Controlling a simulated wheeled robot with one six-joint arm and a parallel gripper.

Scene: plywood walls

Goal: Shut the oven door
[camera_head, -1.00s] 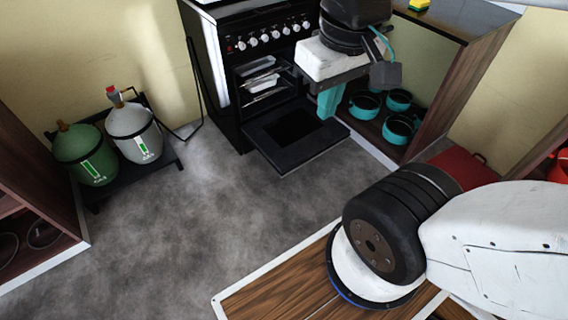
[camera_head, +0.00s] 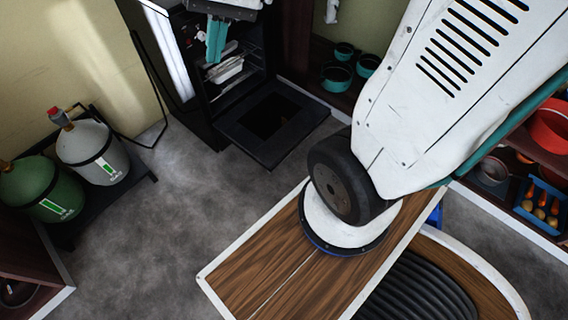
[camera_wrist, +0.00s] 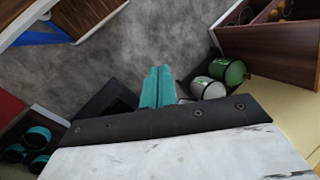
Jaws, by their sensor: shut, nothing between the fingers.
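The black oven (camera_head: 197,65) stands against the far wall. Its door (camera_head: 231,122) hangs fully open, lying about level just above the floor, and the racks inside show. My gripper (camera_head: 215,55) has teal fingers that are shut and empty. In the head view they hang in front of the oven opening, above and behind the door. In the wrist view my gripper (camera_wrist: 158,75) points down at the floor. The oven door (camera_wrist: 95,105) shows there partly, left of the fingers and cut off by my wrist plate.
Green and grey gas bottles (camera_head: 92,150) stand on a rack at the left. Teal pots (camera_head: 337,77) sit in a cabinet right of the oven. Grey floor (camera_head: 190,190) lies clear before the door. A shelf with an orange-red bowl (camera_head: 550,130) is at right.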

